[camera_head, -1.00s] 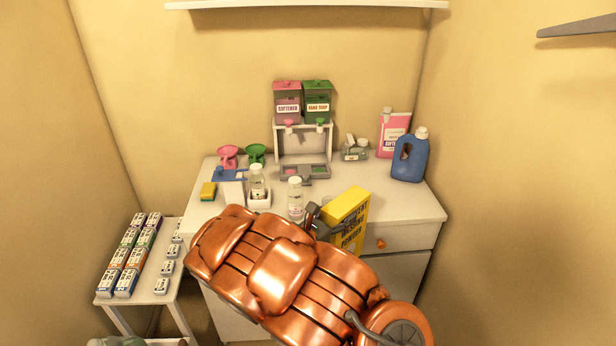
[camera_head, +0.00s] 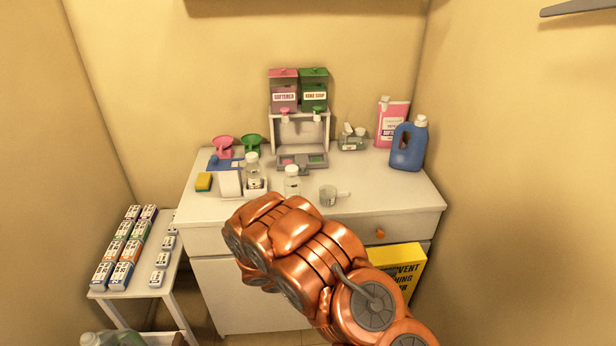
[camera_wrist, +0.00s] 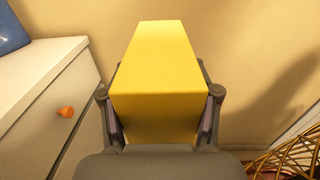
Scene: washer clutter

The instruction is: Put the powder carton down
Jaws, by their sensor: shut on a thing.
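The yellow powder carton (camera_head: 404,268) is in front of the cabinet's right side in the head view, below the top surface and partly hidden behind my copper arm. My gripper is hidden by the arm in that view. In the wrist view, my gripper (camera_wrist: 160,112) has one finger on each side of the carton (camera_wrist: 158,65) and is shut on it. The carton is held off the cabinet top, to the right of the drawer front. Whether its bottom touches anything is hidden.
The white cabinet top (camera_head: 385,195) holds a measuring cup (camera_head: 328,196), clear bottles, a blue jug (camera_head: 408,146) and a dispenser stand (camera_head: 300,130). Its front right is clear. The drawer has an orange knob (camera_head: 380,233). A wire basket (camera_wrist: 295,155) shows low right in the wrist view.

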